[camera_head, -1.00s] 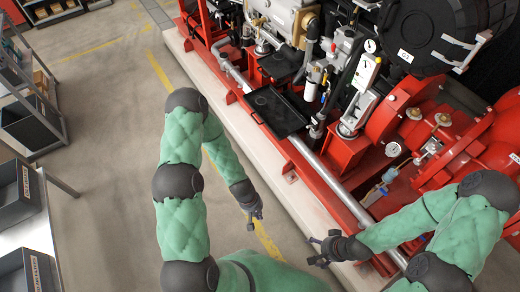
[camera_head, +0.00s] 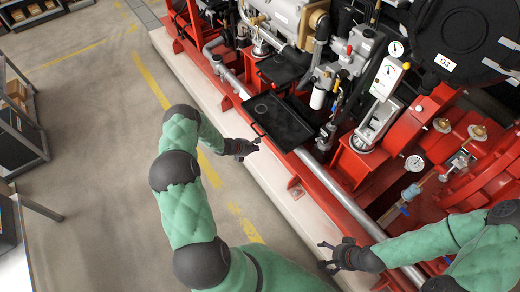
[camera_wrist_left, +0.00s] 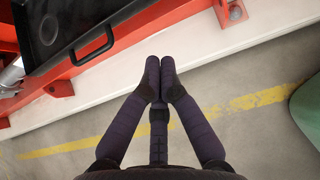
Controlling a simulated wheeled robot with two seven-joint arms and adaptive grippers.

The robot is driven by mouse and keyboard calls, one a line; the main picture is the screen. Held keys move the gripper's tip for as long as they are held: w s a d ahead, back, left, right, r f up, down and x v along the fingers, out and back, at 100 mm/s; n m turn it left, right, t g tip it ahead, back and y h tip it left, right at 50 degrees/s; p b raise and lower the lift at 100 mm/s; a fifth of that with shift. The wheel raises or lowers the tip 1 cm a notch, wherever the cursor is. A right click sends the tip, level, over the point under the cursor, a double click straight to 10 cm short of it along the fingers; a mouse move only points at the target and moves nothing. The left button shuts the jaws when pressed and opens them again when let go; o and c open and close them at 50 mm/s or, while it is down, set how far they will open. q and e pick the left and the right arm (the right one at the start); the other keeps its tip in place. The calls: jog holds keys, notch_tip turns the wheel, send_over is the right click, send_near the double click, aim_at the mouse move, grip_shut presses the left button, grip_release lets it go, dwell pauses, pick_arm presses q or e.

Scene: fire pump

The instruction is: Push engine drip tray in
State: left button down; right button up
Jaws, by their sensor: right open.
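The engine drip tray (camera_head: 290,128) is a shallow black tray with a round mark, jutting out over the red base frame. Its near corner and black handle (camera_wrist_left: 92,45) show at the upper left of the left wrist view. My left gripper (camera_head: 256,146) is just left of and below the tray's handle side, apart from it. In the left wrist view its fingertips (camera_wrist_left: 160,68) are together with nothing between them, to the right of the handle. My right gripper (camera_head: 322,256) is open and empty, low beside the red frame.
A second black tray (camera_head: 284,68) sits higher on the engine. The red base frame (camera_head: 335,190) and a silver pipe (camera_head: 350,207) run along the white plinth (camera_head: 285,205). Open floor (camera_head: 100,120) lies to the left. Shelving (camera_head: 20,110) stands at the far left.

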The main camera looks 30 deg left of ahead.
aim_at(276, 146)
pick_arm(q)
jog(key=b+x, duration=0.1)
jog(key=x, duration=0.2)
jog(key=w+r+b+x, duration=0.1)
jog(key=b+x, duration=0.1)
jog(key=x, duration=0.2)
jog(key=b+x, duration=0.1)
jog(key=x, duration=0.3)
jog(key=shift+w+d+r+b, duration=0.35)
jog(key=shift+d+b, duration=0.05)
jog(key=shift+d, duration=0.05)
jog(key=shift+d, duration=0.1)
